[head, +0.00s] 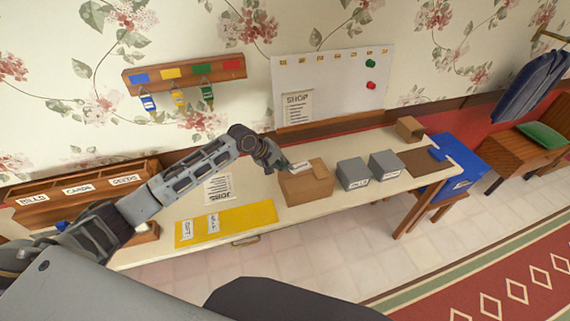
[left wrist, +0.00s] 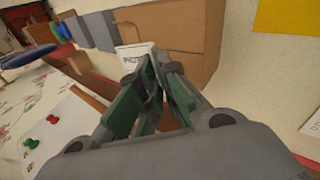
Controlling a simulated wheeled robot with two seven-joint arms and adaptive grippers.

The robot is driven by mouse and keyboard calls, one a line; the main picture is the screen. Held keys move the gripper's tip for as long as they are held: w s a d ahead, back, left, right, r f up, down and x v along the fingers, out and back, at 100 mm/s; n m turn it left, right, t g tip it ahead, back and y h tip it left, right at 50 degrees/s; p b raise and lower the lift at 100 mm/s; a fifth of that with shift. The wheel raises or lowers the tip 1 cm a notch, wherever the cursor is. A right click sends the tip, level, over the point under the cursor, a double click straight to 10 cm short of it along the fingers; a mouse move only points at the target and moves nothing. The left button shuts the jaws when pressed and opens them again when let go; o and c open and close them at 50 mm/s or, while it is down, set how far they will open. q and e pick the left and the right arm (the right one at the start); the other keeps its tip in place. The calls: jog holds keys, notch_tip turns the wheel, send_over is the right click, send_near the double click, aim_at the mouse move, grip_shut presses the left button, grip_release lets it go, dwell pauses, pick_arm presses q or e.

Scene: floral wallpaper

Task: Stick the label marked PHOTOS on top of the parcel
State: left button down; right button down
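The parcel (head: 303,190) is a brown cardboard box standing on the table; it also shows in the left wrist view (left wrist: 185,32). My left gripper (head: 283,166) is over the parcel's back left edge. Its fingers (left wrist: 150,72) are nearly together in the left wrist view, with a small white label (left wrist: 131,56) at their tips. The letters PHO show on it; the rest is hidden behind a finger. The label (head: 301,166) shows just above the parcel's top in the head view; I cannot tell whether it touches. My right gripper is not in view.
A yellow sheet (head: 260,213) with two more labels lies left of the parcel, near a printed JOBS paper (head: 218,188). Two grey boxes (head: 352,173) (head: 385,165) stand close on the right. A whiteboard (head: 340,85) is behind on the wall.

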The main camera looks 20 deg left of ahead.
pick_arm(q)
jog(key=shift+s+d+f+m, duration=0.2)
jog(key=shift+s+m, duration=0.1)
jog(key=shift+m, duration=0.2)
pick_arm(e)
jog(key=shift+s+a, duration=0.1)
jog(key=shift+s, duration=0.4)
pick_arm(q)
jog(key=shift+g+h, duration=0.3)
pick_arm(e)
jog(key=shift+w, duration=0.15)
pick_arm(q)
jog(key=shift+s+m, duration=0.15)
jog(key=shift+m, duration=0.25)
jog(key=shift+f, duration=0.1)
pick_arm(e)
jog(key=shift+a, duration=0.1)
pick_arm(q)
jog(key=shift+f+b, duration=0.15)
jog(key=shift+b, duration=0.15)
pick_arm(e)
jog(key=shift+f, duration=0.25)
